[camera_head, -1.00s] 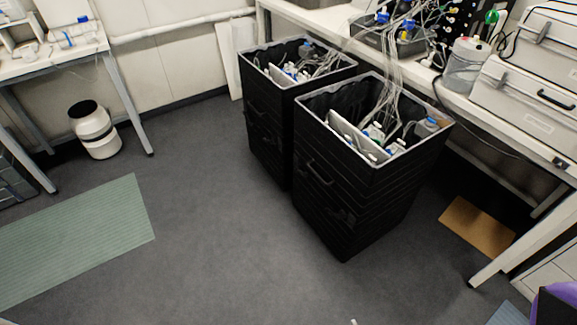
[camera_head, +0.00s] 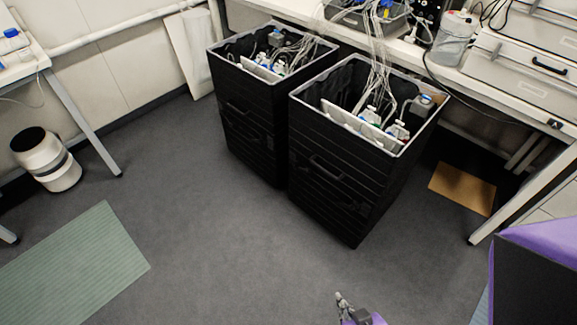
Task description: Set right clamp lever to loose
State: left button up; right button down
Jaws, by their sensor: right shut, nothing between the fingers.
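I cannot make out a clamp lever in this view. A grey tray (camera_head: 352,18) with blue-topped fittings and clear tubing sits on the bench at the top, cut off by the frame edge. The tubing runs down into two tall black bins, a left bin (camera_head: 250,135) and a right bin (camera_head: 335,185). Both hold bottles with blue caps. My right gripper (camera_head: 341,296) shows small at the bottom, over the floor in front of the bins. It is shut and empty, well apart from the bench. My left gripper is out of view.
A bench (camera_head: 480,88) at the upper right carries grey cases (camera_head: 525,75) and a clear jug (camera_head: 453,40). A brown board (camera_head: 462,188) lies under it. A white canister (camera_head: 45,160) and a green mat (camera_head: 70,265) are at left. The middle floor is clear.

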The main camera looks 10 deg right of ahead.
aim_at(308, 171)
jog(key=i+j, duration=0.15)
jog(key=j, duration=0.2)
jog(key=i+j+z, duration=0.1)
jog(key=j, duration=0.25)
jog(key=i+j+z, duration=0.1)
jog(key=j, duration=0.3)
jog(key=i+j, duration=0.2)
jog(key=j, duration=0.15)
jog(key=i+j+z, duration=0.1)
jog(key=j, duration=0.3)
